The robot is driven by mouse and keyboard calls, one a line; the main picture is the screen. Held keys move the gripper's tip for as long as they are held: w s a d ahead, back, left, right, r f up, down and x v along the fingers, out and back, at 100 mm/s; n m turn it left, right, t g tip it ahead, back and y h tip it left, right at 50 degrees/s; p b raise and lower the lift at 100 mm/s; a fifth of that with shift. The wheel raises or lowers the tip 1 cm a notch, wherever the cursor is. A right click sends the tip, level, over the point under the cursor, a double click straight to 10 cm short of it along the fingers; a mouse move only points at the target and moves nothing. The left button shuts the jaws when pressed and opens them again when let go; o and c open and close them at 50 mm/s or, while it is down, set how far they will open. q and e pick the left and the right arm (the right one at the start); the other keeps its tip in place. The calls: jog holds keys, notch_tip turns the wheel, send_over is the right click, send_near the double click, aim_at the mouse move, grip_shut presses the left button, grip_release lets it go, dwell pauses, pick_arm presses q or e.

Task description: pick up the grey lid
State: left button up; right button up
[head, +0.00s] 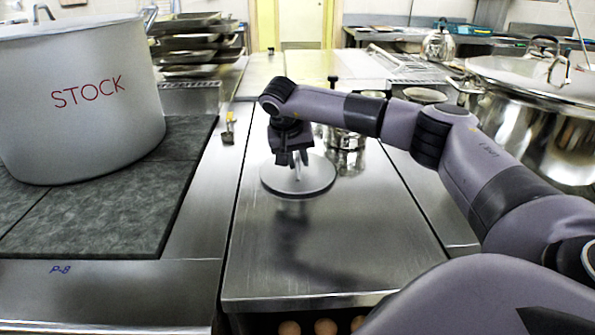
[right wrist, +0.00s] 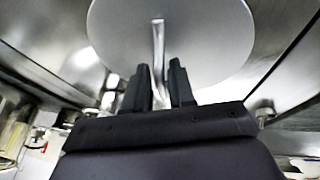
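The grey lid (head: 318,183) is a round flat disc above the steel counter, right of the stockpot. I cannot tell what it rests on. A thin upright handle rises from its middle. My right gripper (head: 294,162) is over the lid, pointing down, with its fingertips beside the handle. In the right wrist view the lid (right wrist: 215,45) fills the top middle, and the handle runs between the two fingers of the gripper (right wrist: 161,78). The fingers are apart, with small gaps seen on either side of the handle. My left gripper is not in view.
A large grey stockpot (head: 85,100) marked STOCK stands on dark mats at left. A shiny small pot (head: 347,140) is close behind the lid, partly behind my arm. A big lidded steel pot (head: 535,120) stands at right. The front counter (head: 330,265) is clear.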

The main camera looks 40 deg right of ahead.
jog(key=shift+f, duration=0.1)
grip_shut()
